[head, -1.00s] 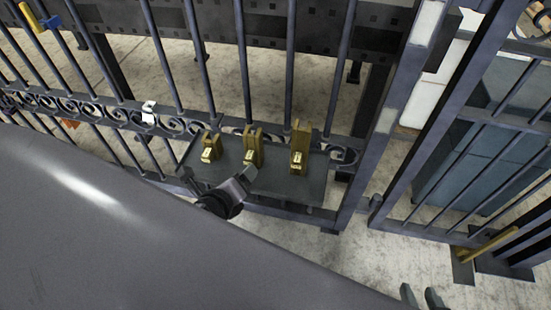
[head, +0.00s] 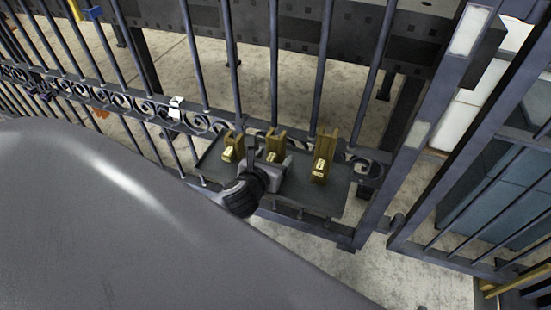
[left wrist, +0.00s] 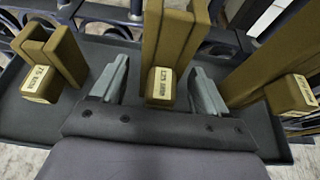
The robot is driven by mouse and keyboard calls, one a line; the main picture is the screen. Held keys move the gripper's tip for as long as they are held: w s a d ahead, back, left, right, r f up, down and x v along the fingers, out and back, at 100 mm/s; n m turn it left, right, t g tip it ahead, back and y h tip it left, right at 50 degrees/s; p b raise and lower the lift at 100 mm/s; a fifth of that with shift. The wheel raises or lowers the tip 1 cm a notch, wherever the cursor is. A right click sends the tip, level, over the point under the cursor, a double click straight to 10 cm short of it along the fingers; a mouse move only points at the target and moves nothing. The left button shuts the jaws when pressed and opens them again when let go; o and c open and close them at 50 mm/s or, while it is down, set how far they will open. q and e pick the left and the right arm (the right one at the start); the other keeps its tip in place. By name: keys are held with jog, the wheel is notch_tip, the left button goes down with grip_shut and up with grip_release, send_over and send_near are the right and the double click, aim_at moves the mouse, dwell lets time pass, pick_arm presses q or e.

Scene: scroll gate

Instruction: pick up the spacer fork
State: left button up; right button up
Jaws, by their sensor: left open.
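Three brass-coloured spacer forks stand in a row on a dark tray (head: 335,200): the left fork (head: 232,147), the middle fork (head: 276,143) and the taller right fork (head: 325,152). Each has a white label on its front block; the lettering is too small to read surely. My left gripper (left wrist: 160,72) is open. In the left wrist view its fingers stand on either side of the middle fork's labelled block (left wrist: 161,88), with gaps showing on both sides. In the head view the gripper hides part of the middle fork's front. My right gripper is not seen.
A dark barred gate with a scroll band (head: 140,105) rises behind the tray. A gate post (head: 425,130) and a second barred panel (head: 480,190) stand at the right. A small white tag (head: 176,107) sits on the scroll band. Pale floor lies below right.

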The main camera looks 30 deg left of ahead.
pick_arm(q)
jog(key=shift+x, duration=0.85)
jog(key=c, duration=1.1)
jog(key=shift+r, duration=0.1)
grip_shut()
